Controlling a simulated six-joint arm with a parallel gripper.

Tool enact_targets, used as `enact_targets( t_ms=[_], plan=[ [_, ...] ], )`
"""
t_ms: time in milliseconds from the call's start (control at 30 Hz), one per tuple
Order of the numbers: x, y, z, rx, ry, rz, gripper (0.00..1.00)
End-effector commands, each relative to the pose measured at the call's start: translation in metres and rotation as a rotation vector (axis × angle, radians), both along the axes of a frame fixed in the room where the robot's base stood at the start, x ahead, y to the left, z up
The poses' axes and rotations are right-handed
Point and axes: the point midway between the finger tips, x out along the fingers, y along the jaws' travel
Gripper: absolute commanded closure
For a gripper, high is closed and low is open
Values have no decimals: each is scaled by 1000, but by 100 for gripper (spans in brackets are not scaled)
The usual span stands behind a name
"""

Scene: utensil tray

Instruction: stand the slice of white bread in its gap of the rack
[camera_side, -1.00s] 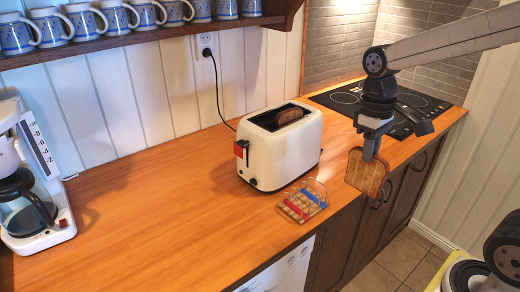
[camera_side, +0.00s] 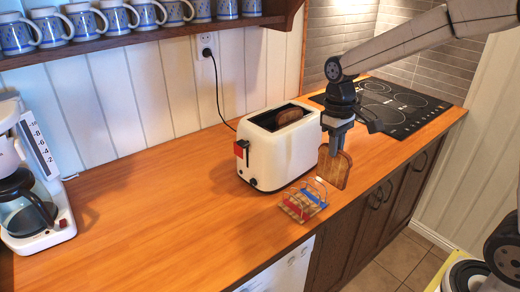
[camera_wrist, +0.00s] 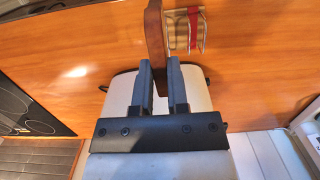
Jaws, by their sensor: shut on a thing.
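My gripper (camera_side: 336,145) is shut on a slice of bread (camera_side: 334,168), golden brown with a darker crust. The slice hangs upright below the fingers, above the counter and to the right of the rack, apart from it. The small wire rack (camera_side: 304,203) stands on the counter in front of the toaster, with a red and a blue mark on its base.
The white toaster (camera_side: 270,160) stands behind the rack, with a dark slice (camera_side: 289,116) in its slot. A black hob (camera_side: 395,108) lies at the back right. A coffee maker (camera_side: 35,200) stands at the far left. The counter (camera_side: 150,220) between is clear.

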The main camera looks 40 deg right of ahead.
Motion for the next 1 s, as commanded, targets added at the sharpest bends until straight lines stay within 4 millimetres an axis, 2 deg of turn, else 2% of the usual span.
enact_targets(
  t_ms=[400, 1000],
  plan=[
    [37, -3, -44, 0, 3, 0, 100],
    [52, -4, -62, 0, 1, 0, 100]
  ],
)
